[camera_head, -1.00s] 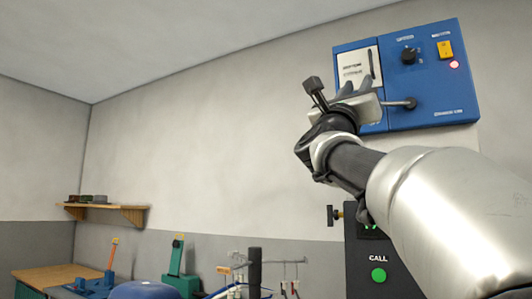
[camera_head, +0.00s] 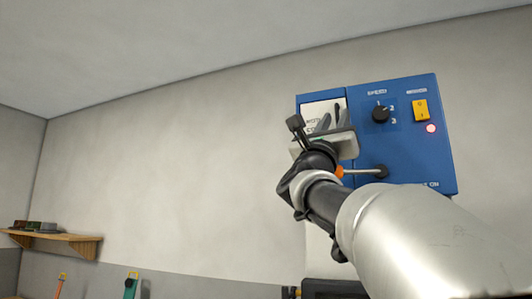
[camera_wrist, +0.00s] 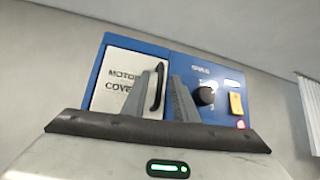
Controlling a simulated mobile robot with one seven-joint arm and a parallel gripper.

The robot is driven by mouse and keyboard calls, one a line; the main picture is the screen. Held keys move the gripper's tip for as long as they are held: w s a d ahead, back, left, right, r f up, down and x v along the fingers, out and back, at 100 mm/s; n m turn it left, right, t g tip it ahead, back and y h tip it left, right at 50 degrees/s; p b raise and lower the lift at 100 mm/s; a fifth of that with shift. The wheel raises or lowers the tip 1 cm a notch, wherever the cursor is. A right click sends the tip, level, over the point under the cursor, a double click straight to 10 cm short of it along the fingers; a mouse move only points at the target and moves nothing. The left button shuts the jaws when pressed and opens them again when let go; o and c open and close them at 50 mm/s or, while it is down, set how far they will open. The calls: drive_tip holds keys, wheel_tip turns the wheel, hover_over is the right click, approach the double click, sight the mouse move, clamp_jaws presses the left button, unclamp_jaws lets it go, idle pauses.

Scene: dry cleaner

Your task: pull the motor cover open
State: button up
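The motor cover (camera_wrist: 118,78) is a white panel with a black bar handle (camera_wrist: 157,88) at its right edge. It sits on the left part of a blue control box (camera_head: 408,150) on the wall and looks closed. In the head view the cover (camera_head: 314,110) is partly hidden by my gripper (camera_head: 333,121). My gripper is open and empty in front of the cover. In the wrist view, the handle shows between the two grey fingers (camera_wrist: 160,100), nearer the right one. I cannot tell how far the fingertips are from the handle.
Right of the cover are a black speed knob (camera_head: 380,114), a yellow switch (camera_head: 420,110) and a red light (camera_head: 431,128). A wooden shelf (camera_head: 70,240) is far left.

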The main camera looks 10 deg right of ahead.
drive_tip(key=shift+w+d+r, duration=0.15)
drive_tip(key=shift+r, duration=0.1)
drive_tip(key=shift+c, duration=0.4)
clamp_jaws()
idle(0.9)
